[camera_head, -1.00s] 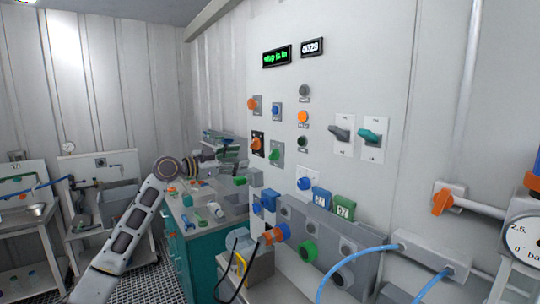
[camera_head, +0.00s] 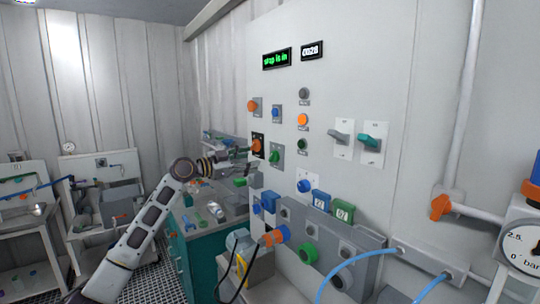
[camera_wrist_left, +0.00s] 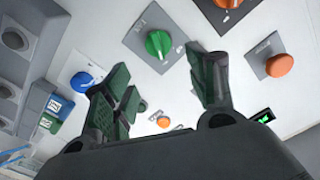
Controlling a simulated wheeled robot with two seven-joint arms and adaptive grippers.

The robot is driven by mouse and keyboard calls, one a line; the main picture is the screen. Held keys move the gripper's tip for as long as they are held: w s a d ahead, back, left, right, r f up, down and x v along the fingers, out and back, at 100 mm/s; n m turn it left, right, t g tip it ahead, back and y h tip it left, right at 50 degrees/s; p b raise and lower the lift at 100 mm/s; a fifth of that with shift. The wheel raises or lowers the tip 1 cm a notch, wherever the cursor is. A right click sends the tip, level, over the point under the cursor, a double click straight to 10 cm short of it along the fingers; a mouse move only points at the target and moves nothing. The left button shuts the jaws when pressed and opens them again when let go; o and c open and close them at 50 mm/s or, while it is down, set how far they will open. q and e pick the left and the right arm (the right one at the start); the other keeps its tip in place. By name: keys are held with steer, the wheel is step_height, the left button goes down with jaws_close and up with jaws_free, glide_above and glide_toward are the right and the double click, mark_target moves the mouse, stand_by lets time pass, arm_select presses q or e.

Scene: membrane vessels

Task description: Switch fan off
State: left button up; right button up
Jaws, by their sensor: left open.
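A white control panel (camera_head: 390,80) carries several knobs and switches; none is readably marked as the fan's. An orange knob on a black plate (camera_head: 257,145) and a green knob (camera_head: 275,154) sit side by side. A grey lever (camera_head: 340,137) and a teal lever (camera_head: 369,141) are further right. My left gripper (camera_head: 247,160) is open, in front of the panel beside the orange and green knobs. In the left wrist view the open fingers (camera_wrist_left: 157,62) point toward a green knob (camera_wrist_left: 158,43), with an orange knob (camera_wrist_left: 278,65) to the right. My right gripper is out of view.
A teal bench (camera_head: 205,245) with small items stands below my left arm. Grey valve boxes (camera_head: 320,225), blue hoses (camera_head: 355,262) and an orange connector (camera_head: 275,237) project from the lower panel. A pressure gauge (camera_head: 522,245) is at far right.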

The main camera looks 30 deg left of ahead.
mark_target(271, 155)
arm_select(q)
steer(key=shift+p+x, duration=1.05)
steer(key=shift+x, duration=1.95)
steer(key=shift+p+x, duration=0.4)
steer(key=shift+x, duration=0.65)
steer(key=shift+w+d+r, duration=0.1)
steer(key=shift+w+d, duration=0.1)
steer(key=shift+w, duration=0.3)
steer(key=shift+w+d, duration=0.1)
steer(key=shift+w, duration=0.1)
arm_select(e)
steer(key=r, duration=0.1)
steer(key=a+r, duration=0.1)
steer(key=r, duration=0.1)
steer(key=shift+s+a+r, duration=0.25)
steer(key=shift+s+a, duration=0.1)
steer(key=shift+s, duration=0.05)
